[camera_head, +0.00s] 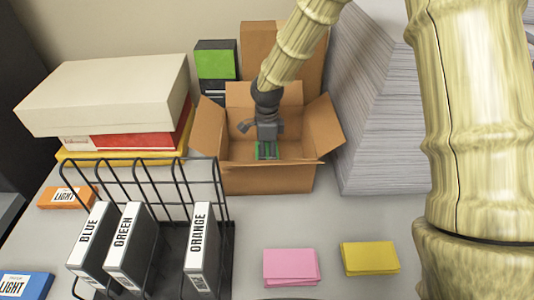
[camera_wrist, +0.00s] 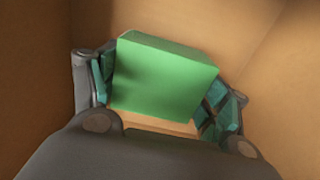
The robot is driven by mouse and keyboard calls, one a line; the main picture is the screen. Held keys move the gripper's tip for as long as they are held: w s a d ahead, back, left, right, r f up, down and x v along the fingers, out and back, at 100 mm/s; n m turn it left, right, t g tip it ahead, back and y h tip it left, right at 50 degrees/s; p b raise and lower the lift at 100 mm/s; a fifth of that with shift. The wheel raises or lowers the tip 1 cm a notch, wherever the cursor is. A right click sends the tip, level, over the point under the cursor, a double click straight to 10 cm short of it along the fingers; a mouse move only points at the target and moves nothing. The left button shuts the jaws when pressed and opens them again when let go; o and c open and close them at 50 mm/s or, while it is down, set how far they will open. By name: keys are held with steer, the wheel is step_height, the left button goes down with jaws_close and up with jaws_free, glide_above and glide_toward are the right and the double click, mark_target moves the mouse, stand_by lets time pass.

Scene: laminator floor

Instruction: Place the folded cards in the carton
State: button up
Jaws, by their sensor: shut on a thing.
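The open brown carton (camera_head: 268,180) stands at the back middle of the table with its flaps spread. My gripper (camera_head: 266,150) reaches down inside it. In the wrist view my gripper (camera_wrist: 165,100) is shut on a green block-like stack (camera_wrist: 160,78), with a finger at each side. The carton's walls (camera_wrist: 35,70) surround it there. In the head view a little of the green thing (camera_head: 267,151) shows under the fingers. A pink stack of folded cards (camera_head: 290,267) and a yellow stack of folded cards (camera_head: 370,258) lie on the table in front.
A black wire rack (camera_head: 225,205) holds boxes labelled BLUE, GREEN and ORANGE at the left front. Stacked boxes (camera_head: 110,95) stand behind it. A tall pile of paper (camera_head: 375,110) stands right of the carton. Small LIGHT boxes (camera_head: 66,196) lie at the far left.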

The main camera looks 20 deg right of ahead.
mark_target(267, 150)
steer(key=shift+f, duration=0.65)
steer(key=shift+f, duration=0.15)
steer(key=o, duration=1.6)
steer(key=shift+c, duration=0.2)
steer(key=shift+d+r+b, duration=0.1)
steer(key=shift+r+b, duration=1.45)
steer(key=shift+r, duration=4.65)
